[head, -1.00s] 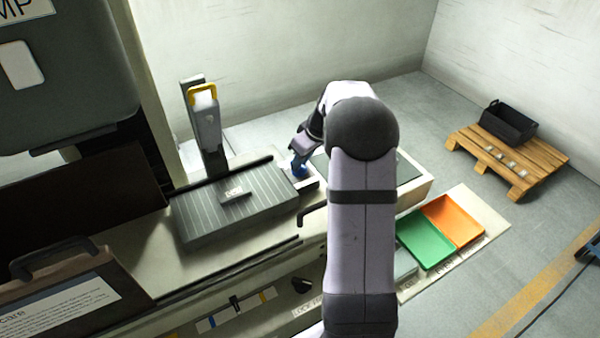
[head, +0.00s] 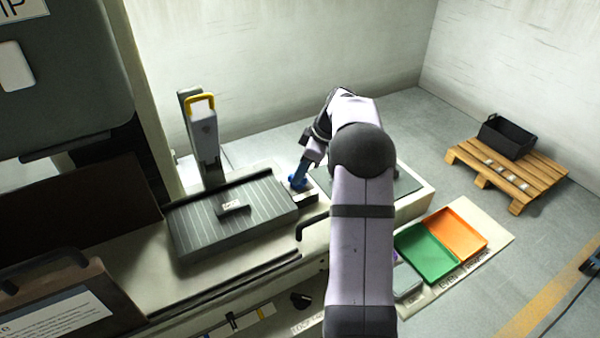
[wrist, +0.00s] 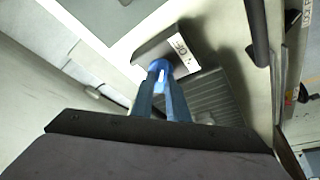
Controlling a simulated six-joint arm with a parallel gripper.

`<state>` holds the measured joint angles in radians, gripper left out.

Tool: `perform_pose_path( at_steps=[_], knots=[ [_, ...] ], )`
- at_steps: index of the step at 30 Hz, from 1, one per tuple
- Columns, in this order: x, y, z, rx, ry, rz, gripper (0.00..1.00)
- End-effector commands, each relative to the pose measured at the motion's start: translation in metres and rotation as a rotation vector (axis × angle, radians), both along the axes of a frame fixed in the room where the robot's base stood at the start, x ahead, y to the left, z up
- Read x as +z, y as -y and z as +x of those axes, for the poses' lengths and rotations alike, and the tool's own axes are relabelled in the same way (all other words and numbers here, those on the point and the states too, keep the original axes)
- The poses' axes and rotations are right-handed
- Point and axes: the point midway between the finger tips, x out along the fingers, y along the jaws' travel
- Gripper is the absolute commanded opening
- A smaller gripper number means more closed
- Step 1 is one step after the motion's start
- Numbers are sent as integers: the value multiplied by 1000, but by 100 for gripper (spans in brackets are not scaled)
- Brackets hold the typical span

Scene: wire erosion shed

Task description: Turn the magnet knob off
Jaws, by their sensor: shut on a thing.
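My gripper (wrist: 161,82) has two blue fingers shut on the knob, one on each side, in the wrist view. In the head view my gripper (head: 298,179) comes down onto the knob from above, and the fingers mostly hide it. I cannot tell the knob's turned position.
A small labelled block (head: 233,207) lies on the plate. A black bent handle (head: 311,224) projects near the knob. Green (head: 428,252) and orange (head: 458,234) trays lie on the floor at right.

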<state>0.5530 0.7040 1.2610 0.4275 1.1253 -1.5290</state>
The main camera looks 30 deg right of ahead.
Motion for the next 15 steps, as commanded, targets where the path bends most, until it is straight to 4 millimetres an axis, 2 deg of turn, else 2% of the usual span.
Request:
perform_pose_path(
  at_steps=[7,8,10,15],
  knots=[
    [1,0,0,4,2,-3,0],
    [1,0,0,4,2,-3,16],
    [1,0,0,3,2,-3,33],
    [0,0,0,2,1,-2,33]
  ],
)
